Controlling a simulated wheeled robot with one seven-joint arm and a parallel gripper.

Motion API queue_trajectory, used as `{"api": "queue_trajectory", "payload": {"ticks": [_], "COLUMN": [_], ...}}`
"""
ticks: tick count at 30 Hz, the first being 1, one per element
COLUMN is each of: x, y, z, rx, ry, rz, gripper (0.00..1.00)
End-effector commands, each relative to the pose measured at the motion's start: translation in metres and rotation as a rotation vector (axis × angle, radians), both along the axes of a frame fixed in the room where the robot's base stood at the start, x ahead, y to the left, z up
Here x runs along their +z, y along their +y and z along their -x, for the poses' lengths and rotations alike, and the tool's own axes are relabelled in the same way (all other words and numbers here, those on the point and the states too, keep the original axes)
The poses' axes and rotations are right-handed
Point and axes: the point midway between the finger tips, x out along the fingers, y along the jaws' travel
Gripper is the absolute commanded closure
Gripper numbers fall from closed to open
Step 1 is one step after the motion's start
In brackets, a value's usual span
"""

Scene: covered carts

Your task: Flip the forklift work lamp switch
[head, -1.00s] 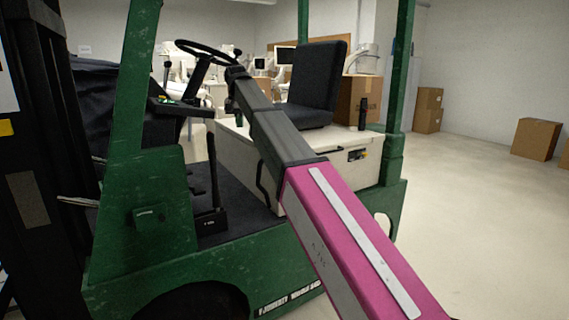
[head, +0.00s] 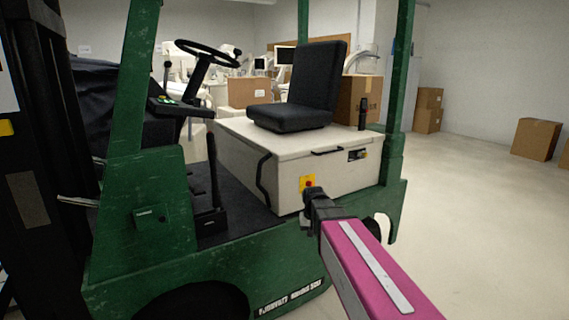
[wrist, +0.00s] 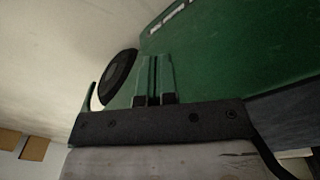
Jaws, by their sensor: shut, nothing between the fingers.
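The green forklift (head: 150,190) fills the left and middle of the head view. A small console with green and yellow markings (head: 165,99) sits below the steering wheel (head: 208,52). A yellow plate with a red button (head: 308,184) is on the white seat base. I cannot make out which control is the work lamp switch. My gripper (head: 310,193) is in front of the forklift's side, just below the yellow plate in the picture, and well away from the console. In the wrist view my gripper (wrist: 154,78) is shut and empty, with green bodywork behind it.
The black seat (head: 305,90) stands on the white seat base (head: 290,150). A green post (head: 133,75) rises left of the cab opening. Cardboard boxes (head: 537,139) stand at the right. The pale floor (head: 480,220) is clear there.

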Motion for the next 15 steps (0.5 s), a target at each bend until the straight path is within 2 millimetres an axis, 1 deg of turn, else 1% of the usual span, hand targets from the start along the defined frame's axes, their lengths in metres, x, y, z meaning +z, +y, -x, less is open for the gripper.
{"api": "queue_trajectory", "payload": {"ticks": [1,6,10,12,15], "x": [-0.016,-0.059,-0.081,-0.089,-0.097], "y": [-0.015,-0.049,-0.068,-0.075,-0.081], "z": [0.023,0.074,0.106,0.119,0.13], "rx": [-0.006,-0.012,-0.016,-0.016,-0.018], "ry": [0.009,0.022,0.029,0.03,0.033], "rz": [-0.001,-0.006,-0.009,-0.011,-0.013], "gripper": [1.0,1.0,1.0,1.0,1.0]}}
